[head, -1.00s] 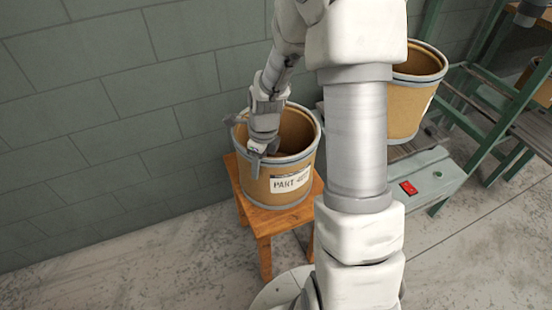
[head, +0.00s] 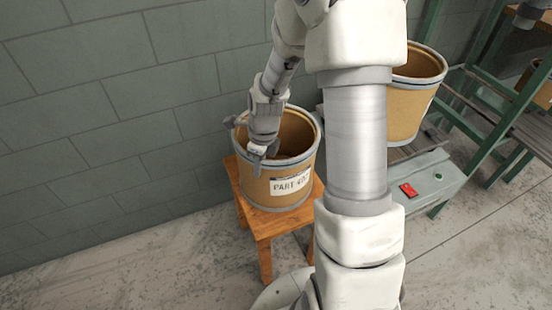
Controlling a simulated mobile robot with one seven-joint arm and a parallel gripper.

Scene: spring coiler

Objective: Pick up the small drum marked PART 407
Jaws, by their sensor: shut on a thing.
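The small drum marked PART 407 (head: 251,187) is a tan open-topped drum with grey rims and a white label on its front. It stands upright on an orange wooden stool (head: 256,221). My gripper (head: 257,156) reaches down at the drum's front-left rim and is shut on that rim. Part of the drum's inside and rim is hidden behind my gripper and wrist.
Another tan drum (head: 408,108) stands to the right, partly behind my arm. Near it is a grey-green box (head: 420,183) with a red switch and a green button. Green metal frames (head: 480,90) stand at the right. A block wall (head: 100,120) is close behind the stool.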

